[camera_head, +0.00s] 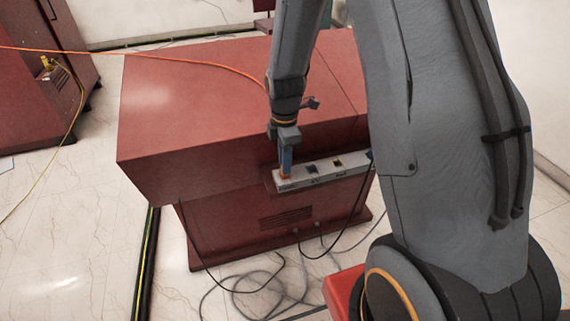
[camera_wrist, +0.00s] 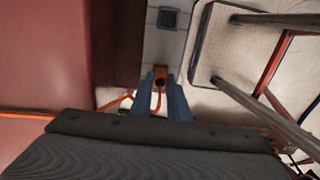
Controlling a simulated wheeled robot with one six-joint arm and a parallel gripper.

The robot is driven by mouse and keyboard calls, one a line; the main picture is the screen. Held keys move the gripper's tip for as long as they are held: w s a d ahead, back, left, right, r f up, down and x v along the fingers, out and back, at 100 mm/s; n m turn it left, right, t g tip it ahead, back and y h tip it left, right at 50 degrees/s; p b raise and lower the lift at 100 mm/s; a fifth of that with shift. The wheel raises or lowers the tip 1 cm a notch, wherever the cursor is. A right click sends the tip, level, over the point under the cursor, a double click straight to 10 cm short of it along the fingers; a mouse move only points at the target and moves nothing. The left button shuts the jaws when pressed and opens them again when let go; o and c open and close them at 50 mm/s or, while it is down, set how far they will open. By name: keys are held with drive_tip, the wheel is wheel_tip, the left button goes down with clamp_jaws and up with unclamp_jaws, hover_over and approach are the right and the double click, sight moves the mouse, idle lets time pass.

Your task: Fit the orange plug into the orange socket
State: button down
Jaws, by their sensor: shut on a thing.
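My gripper (camera_head: 286,172) points down at the left end of a pale socket strip (camera_head: 325,172) on the front of a red cabinet. In the wrist view its two blue fingers (camera_wrist: 161,84) are shut on the orange plug (camera_wrist: 160,75), with the strip (camera_wrist: 163,45) just beyond. Orange also shows at the fingertips in the head view, right at the strip. The orange socket is not distinct from the plug; the fingers and plug cover that spot. I cannot tell how deep the plug sits. An orange cable (camera_head: 190,60) trails left from my gripper.
The strip also has a dark square socket (camera_head: 312,167) and a yellow-edged one (camera_head: 337,162). A blue part (camera_head: 369,154) is at its right end. The red cabinet (camera_head: 190,100) has a broad clear top. Black cables (camera_head: 265,285) lie loose on the floor.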

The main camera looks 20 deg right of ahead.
drive_tip(key=shift+f, duration=0.7)
drive_tip(key=shift+f, duration=0.1)
drive_tip(key=c, duration=1.7)
unclamp_jaws()
wheel_tip(320, 180, up, 11)
drive_tip(key=b, duration=0.2)
drive_tip(key=shift+s+r+m+t, duration=0.1)
drive_tip(key=shift+s+r+m, duration=0.1)
drive_tip(key=shift+s+m, duration=2.75)
drive_tip(key=shift+s+r+m+t, duration=0.1)
drive_tip(key=shift+s+r+m, duration=0.05)
drive_tip(key=shift+s+m, duration=2.8)
drive_tip(key=shift+s+r+m+t, duration=0.1)
drive_tip(key=shift+s+r+m, duration=0.1)
drive_tip(key=shift+s+m, duration=2.75)
